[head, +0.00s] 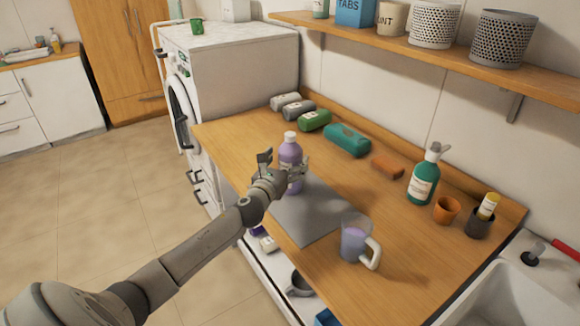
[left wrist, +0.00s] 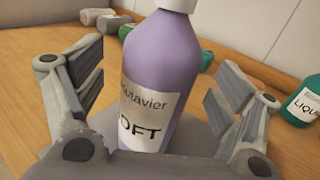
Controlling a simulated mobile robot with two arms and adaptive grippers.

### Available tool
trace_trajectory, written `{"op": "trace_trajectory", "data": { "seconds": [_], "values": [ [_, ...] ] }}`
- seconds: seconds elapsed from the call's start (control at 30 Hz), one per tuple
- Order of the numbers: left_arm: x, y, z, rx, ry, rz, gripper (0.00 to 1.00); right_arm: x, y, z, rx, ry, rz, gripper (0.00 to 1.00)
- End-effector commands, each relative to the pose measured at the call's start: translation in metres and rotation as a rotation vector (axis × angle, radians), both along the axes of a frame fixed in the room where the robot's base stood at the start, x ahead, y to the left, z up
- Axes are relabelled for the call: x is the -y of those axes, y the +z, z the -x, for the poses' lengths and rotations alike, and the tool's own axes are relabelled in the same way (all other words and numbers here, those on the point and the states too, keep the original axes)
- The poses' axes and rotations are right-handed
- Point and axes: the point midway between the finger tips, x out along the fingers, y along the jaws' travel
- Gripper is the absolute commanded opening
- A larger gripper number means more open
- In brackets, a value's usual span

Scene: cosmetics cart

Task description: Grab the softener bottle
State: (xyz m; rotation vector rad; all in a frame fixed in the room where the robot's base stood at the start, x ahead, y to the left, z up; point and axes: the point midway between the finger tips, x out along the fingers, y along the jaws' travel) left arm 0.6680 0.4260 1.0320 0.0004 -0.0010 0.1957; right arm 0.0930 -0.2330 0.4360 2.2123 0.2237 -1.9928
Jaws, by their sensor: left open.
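The softener bottle (head: 290,157) is purple with a white cap and stands upright on the wooden counter, at the back left of a grey mat (head: 312,218). My left gripper (head: 282,168) is at the bottle, its fingers spread open. In the left wrist view the bottle (left wrist: 160,75) stands between the two open fingers of the gripper (left wrist: 165,90), with a visible gap on each side. Its label partly reads "OFT"; the lower end is hidden by the gripper's palm. My right gripper is not in view.
A measuring jug (head: 354,240) with purple liquid stands at the mat's front right. A green bottle (head: 424,178), an orange cup (head: 446,209) and a dark cup (head: 480,222) stand to the right. Rolled cloths (head: 315,121) and a teal pack (head: 347,140) lie behind. A shelf (head: 440,55) overhangs the back.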

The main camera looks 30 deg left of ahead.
Motion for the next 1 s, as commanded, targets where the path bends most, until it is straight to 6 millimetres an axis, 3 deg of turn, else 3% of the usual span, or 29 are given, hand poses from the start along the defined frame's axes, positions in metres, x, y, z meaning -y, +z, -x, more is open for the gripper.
{"op": "trace_trajectory", "data": {
  "seconds": [0.2,0.53,1.0],
  "values": [
    [-0.005,0.000,-0.022,0.000,0.001,0.001,0.88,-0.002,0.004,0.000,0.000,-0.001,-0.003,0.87],
    [-0.005,-0.001,-0.026,-0.001,-0.001,0.000,0.88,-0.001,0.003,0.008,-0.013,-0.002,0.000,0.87],
    [-0.005,-0.001,-0.026,-0.001,-0.001,0.000,0.28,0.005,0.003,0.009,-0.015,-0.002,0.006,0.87]
  ]
}}
